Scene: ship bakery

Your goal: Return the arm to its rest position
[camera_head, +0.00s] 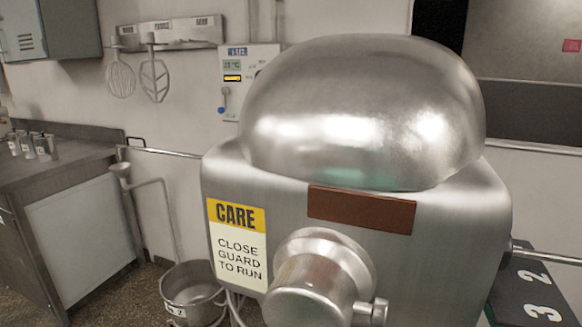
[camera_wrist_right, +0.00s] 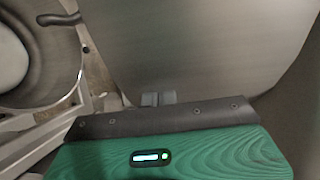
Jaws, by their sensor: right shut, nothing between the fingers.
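My right gripper (camera_wrist_right: 158,98) shows in the right wrist view as two small grey fingertips close together past the dark edge of my green hand. It is shut with nothing seen between the fingertips. A broad grey metal surface (camera_wrist_right: 205,45) lies beyond the fingertips; I cannot tell whether they touch it. Neither gripper shows in the head view. A large steel mixer (camera_head: 365,110) with a rounded top fills the middle there. It bears a yellow and white care sign (camera_head: 238,240) and a round front hub (camera_head: 315,285).
A steel pot (camera_head: 192,293) stands on the floor left of the mixer. A round metal vessel (camera_wrist_right: 35,75) shows at left in the wrist view. A counter (camera_head: 60,155) with small canisters stands at left. Whisks (camera_head: 120,78) hang on the wall. A dark numbered surface (camera_head: 530,290) is at right.

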